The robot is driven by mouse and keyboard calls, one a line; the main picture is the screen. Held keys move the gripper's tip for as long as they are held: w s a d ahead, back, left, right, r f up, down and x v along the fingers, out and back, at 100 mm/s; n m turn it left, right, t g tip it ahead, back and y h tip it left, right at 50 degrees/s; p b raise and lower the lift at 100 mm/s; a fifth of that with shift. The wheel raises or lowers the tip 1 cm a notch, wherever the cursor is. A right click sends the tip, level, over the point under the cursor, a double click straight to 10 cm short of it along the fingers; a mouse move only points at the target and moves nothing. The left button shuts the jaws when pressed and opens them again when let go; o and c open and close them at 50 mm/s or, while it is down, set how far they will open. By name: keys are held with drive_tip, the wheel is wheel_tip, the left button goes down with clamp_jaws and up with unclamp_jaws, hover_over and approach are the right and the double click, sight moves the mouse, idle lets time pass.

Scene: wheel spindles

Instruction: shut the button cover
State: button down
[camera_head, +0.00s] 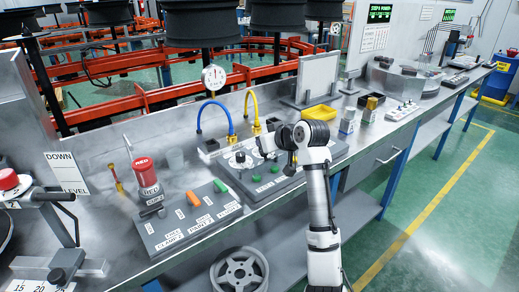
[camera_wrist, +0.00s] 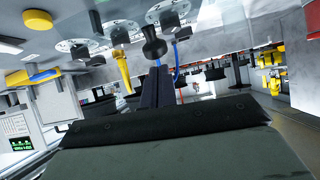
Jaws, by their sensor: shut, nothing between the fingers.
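My gripper (camera_head: 266,145) is over the rear part of the right-hand control panel (camera_head: 262,190), mostly hidden behind my own arm. In the wrist view its dark fingers (camera_wrist: 157,72) are shut with nothing between them. A black knob (camera_wrist: 153,45) appears just beyond the fingertips; I cannot tell whether they touch. The panel carries round metal discs (camera_head: 240,161) and green buttons (camera_head: 265,187). I cannot clearly make out a button cover or its hinge. The left panel (camera_head: 188,220) bears an orange piece (camera_head: 193,198) and a green piece (camera_head: 220,186).
A red-topped cylinder (camera_head: 146,172) stands by the left panel. Blue (camera_head: 213,104) and yellow (camera_head: 249,96) hoses arch up behind the right panel. The green floor right of the bench is clear.

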sight(271, 160)
drive_tip(key=s+f+t+y+b, duration=0.1)
drive_tip(key=b, duration=0.2)
drive_tip(key=s+d+f+t+y+b, duration=0.1)
drive_tip(key=t+b, duration=0.1)
drive_tip(key=b, duration=0.1)
drive_tip(key=shift+s+d+f, duration=0.1)
drive_tip(key=shift+d+f, duration=0.1)
drive_tip(key=shift+d, duration=0.05)
drive_tip(key=t+y+b, duration=0.1)
drive_tip(key=b, duration=0.1)
drive_tip(key=s+d+f+t+b, duration=0.1)
drive_tip(key=b, duration=0.2)
drive_tip(key=shift+s+f+y+b, duration=0.15)
drive_tip(key=shift+y+b, duration=0.2)
drive_tip(key=shift+y, duration=0.05)
drive_tip(key=t+b, duration=0.1)
drive_tip(key=b, duration=0.1)
drive_tip(key=s+f+t+y+b, duration=0.1)
drive_tip(key=b, duration=0.2)
drive_tip(key=shift+d+y, duration=0.3)
drive_tip(key=shift+d, duration=0.05)
drive_tip(key=shift+s+d+f+b, duration=0.1)
drive_tip(key=shift+b, duration=0.45)
drive_tip(key=shift+s+f+b, duration=0.1)
drive_tip(key=shift+b, duration=0.2)
